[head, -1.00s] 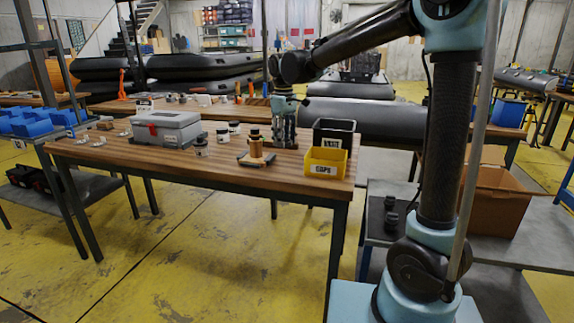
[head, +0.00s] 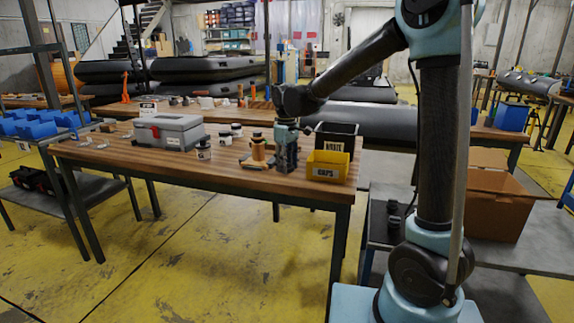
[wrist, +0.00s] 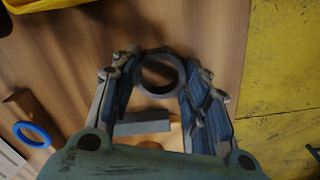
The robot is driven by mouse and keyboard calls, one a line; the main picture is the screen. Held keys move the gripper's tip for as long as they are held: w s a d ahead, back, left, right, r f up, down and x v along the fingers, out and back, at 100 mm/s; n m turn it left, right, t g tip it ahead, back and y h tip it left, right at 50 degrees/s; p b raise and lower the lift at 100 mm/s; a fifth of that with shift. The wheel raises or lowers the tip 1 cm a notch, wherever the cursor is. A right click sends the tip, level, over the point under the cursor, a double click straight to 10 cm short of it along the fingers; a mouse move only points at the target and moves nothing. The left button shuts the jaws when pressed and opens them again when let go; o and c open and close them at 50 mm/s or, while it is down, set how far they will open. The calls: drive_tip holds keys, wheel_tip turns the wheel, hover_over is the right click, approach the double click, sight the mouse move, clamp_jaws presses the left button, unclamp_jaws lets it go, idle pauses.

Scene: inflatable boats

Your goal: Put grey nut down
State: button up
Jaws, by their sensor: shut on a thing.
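My gripper (wrist: 162,88) points down over the wooden workbench (head: 110,150), close to its front edge. In the wrist view its two fingers are closed on the sides of a grey nut (wrist: 140,76), a dark ring with a round hole showing wood through it. In the head view my gripper (head: 285,168) is low at the bench top, just left of the yellow caps bin; the nut is hidden there. I cannot tell whether the nut touches the bench.
The yellow caps bin (head: 327,172) and black waste bin (head: 338,136) stand right of my gripper. A brown-and-black jar (head: 258,150) stands to its left. A blue ring (wrist: 33,134) shows in the wrist view. A grey toolbox (head: 168,133) sits farther left, and bare wood lies along the front edge.

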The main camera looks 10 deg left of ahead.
drive_tip(key=shift+f, duration=0.25)
drive_tip(key=o, duration=0.8)
drive_tip(key=shift+c, duration=0.2)
wheel_tip(320, 180, up, 12)
drive_tip(key=s+d+m, duration=0.3)
drive_tip(key=d, duration=1.2)
drive_tip(key=s+d+f+m, duration=0.2)
drive_tip(key=s+d+f, duration=0.15)
drive_tip(key=d, duration=0.35)
drive_tip(key=s+d+f+m+t, duration=0.1)
drive_tip(key=s+d+f+m, duration=0.15)
drive_tip(key=s+d, duration=0.35)
drive_tip(key=s+d+f+m, duration=0.2)
drive_tip(key=s+d+f, duration=0.15)
drive_tip(key=d, duration=0.35)
drive_tip(key=s+d+f+m+t, duration=0.1)
drive_tip(key=s+d+f+m, duration=0.2)
drive_tip(key=s+d+f, duration=0.2)
wheel_tip(320, 180, down, 4)
drive_tip(key=shift+s+d+f, duration=0.2)
drive_tip(key=shift+s+d, duration=0.1)
drive_tip(key=shift+s, duration=0.85)
